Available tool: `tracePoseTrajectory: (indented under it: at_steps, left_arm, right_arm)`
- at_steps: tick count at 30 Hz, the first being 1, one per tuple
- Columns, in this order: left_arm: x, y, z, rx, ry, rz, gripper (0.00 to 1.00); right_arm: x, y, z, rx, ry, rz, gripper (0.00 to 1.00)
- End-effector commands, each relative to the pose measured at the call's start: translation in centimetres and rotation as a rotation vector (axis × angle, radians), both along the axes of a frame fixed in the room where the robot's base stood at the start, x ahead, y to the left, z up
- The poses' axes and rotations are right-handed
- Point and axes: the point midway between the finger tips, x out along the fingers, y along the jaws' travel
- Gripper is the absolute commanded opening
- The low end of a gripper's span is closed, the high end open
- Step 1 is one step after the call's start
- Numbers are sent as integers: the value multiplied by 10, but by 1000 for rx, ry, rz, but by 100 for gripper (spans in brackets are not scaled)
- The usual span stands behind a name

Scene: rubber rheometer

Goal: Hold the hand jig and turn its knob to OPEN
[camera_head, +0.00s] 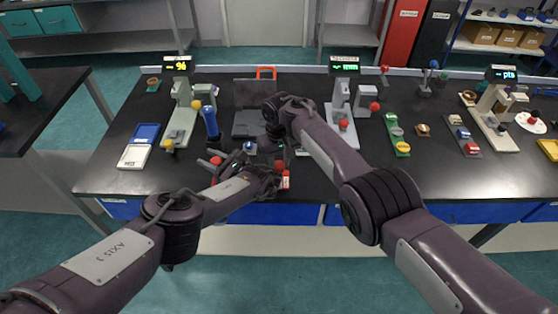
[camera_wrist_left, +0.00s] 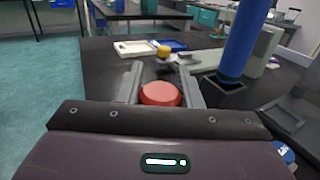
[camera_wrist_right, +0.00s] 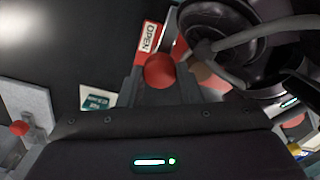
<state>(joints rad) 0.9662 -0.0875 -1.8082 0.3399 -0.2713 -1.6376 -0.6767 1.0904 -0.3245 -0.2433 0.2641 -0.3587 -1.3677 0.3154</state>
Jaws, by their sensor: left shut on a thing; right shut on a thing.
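The hand jig is largely hidden by my arms; its red plate marked OPEN (camera_head: 285,181) shows near the table's front edge and in the right wrist view (camera_wrist_right: 148,38). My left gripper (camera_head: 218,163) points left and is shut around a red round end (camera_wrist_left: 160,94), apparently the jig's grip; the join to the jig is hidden. My right gripper (camera_head: 280,160) comes from above and is shut on the red ball knob (camera_wrist_right: 159,70), beside the OPEN plate. In the right wrist view the knob is close to the word OPEN; where it points exactly is unclear.
A blue cylinder (camera_head: 211,124) stands just beyond my left gripper. A dark laptop-like case (camera_head: 257,94) lies behind. Another instrument (camera_head: 341,115) stands to the right.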

Motion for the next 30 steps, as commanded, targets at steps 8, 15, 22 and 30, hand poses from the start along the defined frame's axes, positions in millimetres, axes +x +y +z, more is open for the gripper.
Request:
tracePoseTrajectory:
  at_steps: [8, 15, 22, 30]
  left_arm:
    - [0, -1, 0, -1, 0, -1, 2]
    - [0, -1, 0, -1, 0, -1, 2]
    - [0, -1, 0, -1, 0, -1, 2]
    - [0, 0, 0, -1, 0, -1, 2]
  right_arm:
    - [0, 1, 0, 1, 0, 4, 8]
    - [0, 0, 0, 1, 0, 3, 53]
    - [0, 0, 0, 0, 0, 2, 54]
    - [1, 1, 19, 5, -1, 2, 54]
